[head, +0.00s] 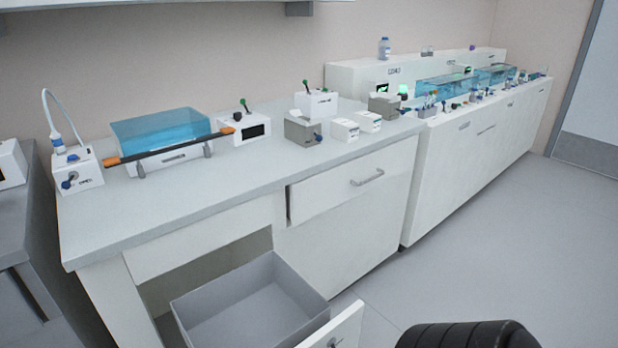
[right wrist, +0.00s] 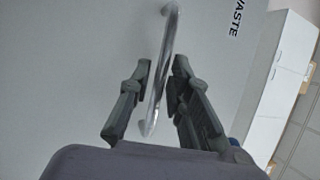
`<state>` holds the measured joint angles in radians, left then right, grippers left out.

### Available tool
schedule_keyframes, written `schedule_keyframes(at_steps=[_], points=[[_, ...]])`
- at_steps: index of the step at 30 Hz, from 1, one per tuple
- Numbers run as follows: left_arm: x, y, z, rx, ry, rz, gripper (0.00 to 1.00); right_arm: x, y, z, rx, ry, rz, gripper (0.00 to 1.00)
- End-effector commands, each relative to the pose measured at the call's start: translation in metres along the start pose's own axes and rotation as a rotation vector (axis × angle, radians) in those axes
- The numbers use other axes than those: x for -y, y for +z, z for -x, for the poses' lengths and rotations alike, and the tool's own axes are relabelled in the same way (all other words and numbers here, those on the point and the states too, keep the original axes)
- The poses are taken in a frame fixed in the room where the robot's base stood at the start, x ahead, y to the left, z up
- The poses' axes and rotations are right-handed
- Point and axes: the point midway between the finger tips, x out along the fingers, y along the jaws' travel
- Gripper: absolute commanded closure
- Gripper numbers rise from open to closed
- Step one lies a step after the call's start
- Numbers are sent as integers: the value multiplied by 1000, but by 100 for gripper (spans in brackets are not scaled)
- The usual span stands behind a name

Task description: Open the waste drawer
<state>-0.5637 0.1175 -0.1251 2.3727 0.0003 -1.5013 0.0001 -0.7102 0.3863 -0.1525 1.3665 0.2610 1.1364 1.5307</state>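The waste drawer (head: 250,312) stands pulled out from the counter at the bottom of the head view, its grey bin empty as far as I see. Its white front panel (head: 345,326) is angled toward the lower right, with part of the handle at the frame edge. In the right wrist view the panel (right wrist: 80,50) bears the label "WASTE", and the metal bar handle (right wrist: 158,75) runs between my right fingers. My right gripper (right wrist: 158,88) is open around the handle, with a visible gap on the left finger's side. My left gripper is in neither view.
The counter (head: 240,185) carries a blue-lidded bath (head: 160,130), small white devices and grey blocks. A closed upper drawer (head: 355,182) is right of the open one. A long bench (head: 470,150) runs to the back right. The floor (head: 520,240) to the right is clear.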

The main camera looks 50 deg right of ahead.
Motion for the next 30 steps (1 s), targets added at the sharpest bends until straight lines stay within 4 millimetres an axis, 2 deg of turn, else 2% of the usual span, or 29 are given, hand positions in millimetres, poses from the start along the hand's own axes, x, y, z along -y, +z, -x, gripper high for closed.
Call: schedule_keyframes(at_steps=[9,15,20,30], points=[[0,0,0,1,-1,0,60,-1,0,68,1,7,1,82],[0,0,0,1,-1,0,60,-1,0,98,0,4,1,82],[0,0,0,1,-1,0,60,0,0,107,0,3,1,82],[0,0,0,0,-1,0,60,0,0,107,0,2,1,82]])
